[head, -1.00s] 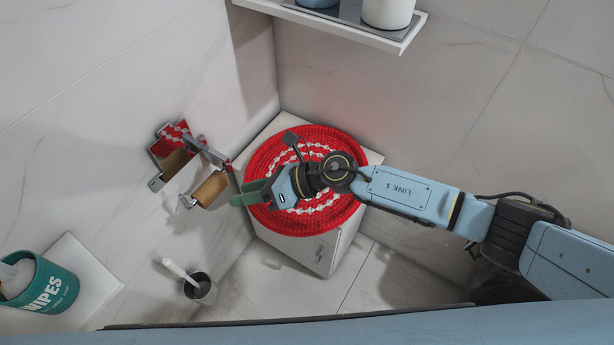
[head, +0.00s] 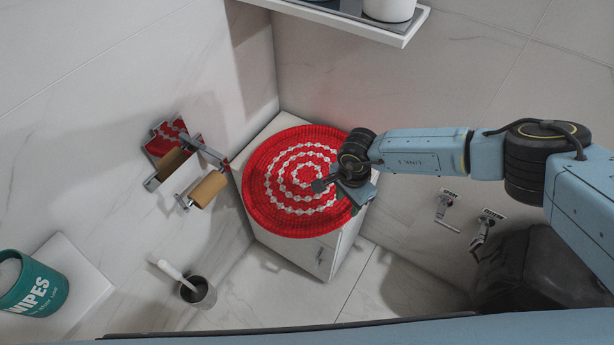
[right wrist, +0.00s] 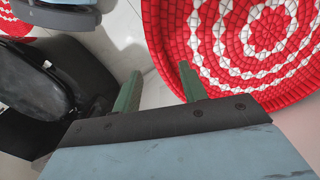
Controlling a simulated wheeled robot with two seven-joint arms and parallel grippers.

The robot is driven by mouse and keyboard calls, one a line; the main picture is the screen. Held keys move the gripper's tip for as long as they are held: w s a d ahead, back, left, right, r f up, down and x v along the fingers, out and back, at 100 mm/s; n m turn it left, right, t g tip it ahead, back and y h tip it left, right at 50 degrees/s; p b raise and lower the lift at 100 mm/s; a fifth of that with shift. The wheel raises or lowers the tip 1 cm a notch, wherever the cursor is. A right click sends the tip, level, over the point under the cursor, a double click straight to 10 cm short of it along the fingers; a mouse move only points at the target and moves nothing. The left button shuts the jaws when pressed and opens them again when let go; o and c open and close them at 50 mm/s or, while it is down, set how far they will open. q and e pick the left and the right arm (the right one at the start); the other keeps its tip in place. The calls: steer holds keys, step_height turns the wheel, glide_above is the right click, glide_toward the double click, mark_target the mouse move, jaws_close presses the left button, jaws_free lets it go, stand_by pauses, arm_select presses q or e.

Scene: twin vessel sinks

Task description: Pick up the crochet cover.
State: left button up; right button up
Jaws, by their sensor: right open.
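The crochet cover (head: 285,170) is a round red disc with white rings. It lies flat on top of a white cabinet (head: 330,255) in the corner. In the right wrist view the cover (right wrist: 240,55) fills the upper right. My right gripper (right wrist: 158,70) is open and empty, its green fingers apart at the cover's rim. One finger overlaps the rim in that view and the other shows outside it. In the head view my right gripper (head: 356,192) is over the cover's right edge, pointing down, with its fingertips hidden. My left gripper is out of view.
Paper roll holders (head: 208,188) stick out from the left wall. A brush in a metal holder (head: 200,293) stands on the floor. A wipes tub (head: 35,285) is at lower left. A shelf (head: 400,40) overhangs above, and metal valves (head: 482,230) are on the right wall.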

mark_target(344, 214)
steer(key=shift+f, duration=0.65)
step_height(344, 214, down, 5)
steer(key=shift+r+b, duration=0.2)
steer(key=shift+b, duration=0.5)
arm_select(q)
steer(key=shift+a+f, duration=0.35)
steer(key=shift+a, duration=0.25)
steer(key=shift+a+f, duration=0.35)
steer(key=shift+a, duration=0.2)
